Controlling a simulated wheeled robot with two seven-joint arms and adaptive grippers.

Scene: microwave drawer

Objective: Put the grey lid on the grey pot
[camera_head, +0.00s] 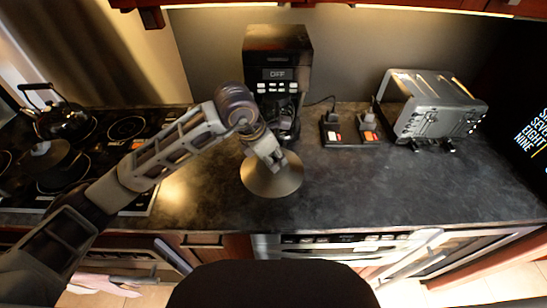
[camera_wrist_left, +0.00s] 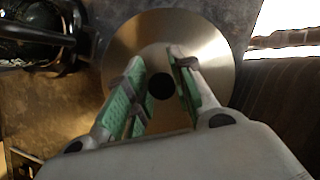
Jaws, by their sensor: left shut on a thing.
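The grey lid (camera_head: 272,185) is a round, brushed metal disc over the counter in front of the coffee maker. My left gripper (camera_head: 274,161) comes down on it from above and is shut on its knob. In the left wrist view, the lid (camera_wrist_left: 205,45) spreads behind the green-padded fingers (camera_wrist_left: 160,88), with the dark round knob between them. I cannot tell whether the lid touches the counter. A dark grey pot (camera_head: 62,170) sits on the cooktop at the left, apart from the lid; its top is hard to make out. My right gripper is not in view.
A kettle (camera_head: 64,120) stands on the cooktop (camera_head: 128,128) behind the pot. The coffee maker (camera_head: 277,60) stands just behind the lid. A toaster (camera_head: 430,105) and a small dark holder (camera_head: 349,131) are to the right. The counter (camera_head: 400,185) at right front is clear.

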